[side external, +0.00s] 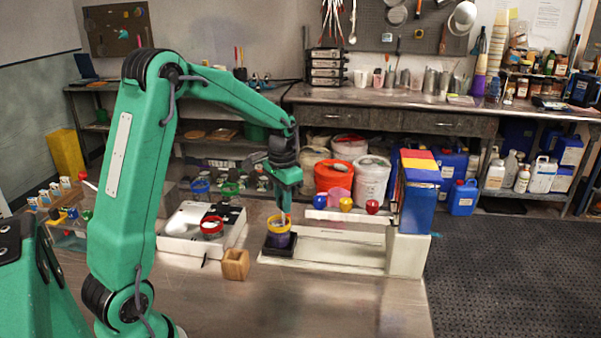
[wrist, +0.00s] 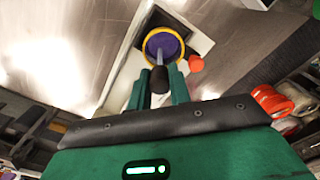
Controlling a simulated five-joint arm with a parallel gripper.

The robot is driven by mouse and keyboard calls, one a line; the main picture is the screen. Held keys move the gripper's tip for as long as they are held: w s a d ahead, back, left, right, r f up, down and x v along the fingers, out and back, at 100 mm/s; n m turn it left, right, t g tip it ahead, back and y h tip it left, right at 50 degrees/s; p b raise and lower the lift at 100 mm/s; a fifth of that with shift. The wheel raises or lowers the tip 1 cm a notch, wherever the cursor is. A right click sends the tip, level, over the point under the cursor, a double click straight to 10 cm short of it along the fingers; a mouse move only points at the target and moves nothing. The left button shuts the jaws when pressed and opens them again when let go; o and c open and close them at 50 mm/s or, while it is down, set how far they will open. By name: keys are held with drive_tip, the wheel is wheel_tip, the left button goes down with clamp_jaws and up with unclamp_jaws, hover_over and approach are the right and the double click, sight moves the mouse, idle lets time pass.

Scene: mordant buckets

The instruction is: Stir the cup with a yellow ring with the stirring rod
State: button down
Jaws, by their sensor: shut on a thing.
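The cup with a yellow ring (side external: 279,239) has a purple body and stands upright on a small black square pad. In the wrist view its yellow rim (wrist: 147,44) surrounds a purple interior. My gripper (side external: 285,200) is directly above the cup, pointing down. In the wrist view my gripper (wrist: 159,86) is shut on the stirring rod, whose black handle (wrist: 159,79) sits between the two green fingers. The thin grey shaft reaches over the rim, and its end appears inside the cup's mouth. The side view shows little of the rod, so its depth is unclear.
A cup with a red ring (side external: 212,227) stands on a white device (side external: 178,246) to the left. A wooden block (side external: 235,264) is in front. A white stand (side external: 408,254) with a blue box (side external: 419,208) is to the right. Bare metal table lies in front.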

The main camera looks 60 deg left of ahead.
drive_tip(key=shift+w+a, duration=0.15)
drive_tip(key=shift+a, duration=0.5)
drive_tip(key=shift+s+a, duration=0.35)
drive_tip(key=shift+s, duration=0.15)
drive_tip(key=shift+s+d, duration=0.2)
drive_tip(key=shift+s, duration=0.4)
drive_tip(key=shift+d, duration=0.1)
drive_tip(key=shift+s+d, duration=0.2)
drive_tip(key=shift+d, duration=0.35)
drive_tip(key=shift+w, duration=0.15)
